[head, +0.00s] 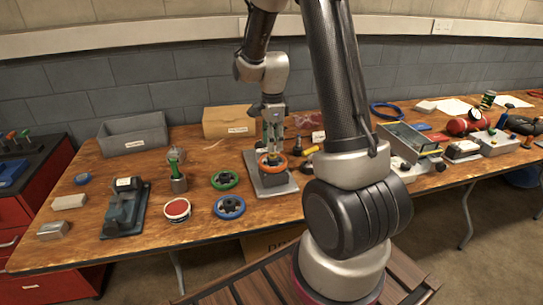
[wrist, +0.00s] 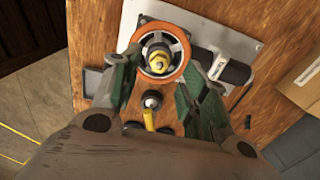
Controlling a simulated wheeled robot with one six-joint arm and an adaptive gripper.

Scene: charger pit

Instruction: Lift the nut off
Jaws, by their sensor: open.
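An orange ring-shaped wheel (head: 273,162) sits on a grey stand on the table, below my gripper. In the wrist view the orange wheel (wrist: 178,38) has a yellow nut (wrist: 158,62) at its centre, with a pale tip on it. My gripper (wrist: 163,70) is open, and its green-padded fingers lie on either side of the nut, over the wheel. Whether the fingers touch anything cannot be told. In the head view my gripper (head: 272,130) points down above the wheel, and the nut is too small to make out.
Green (head: 225,179) and blue (head: 229,207) wheels lie left of the stand's grey base plate (head: 262,187). A cardboard box (head: 229,121) stands behind. A yellow rod (wrist: 149,119) shows between my fingers.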

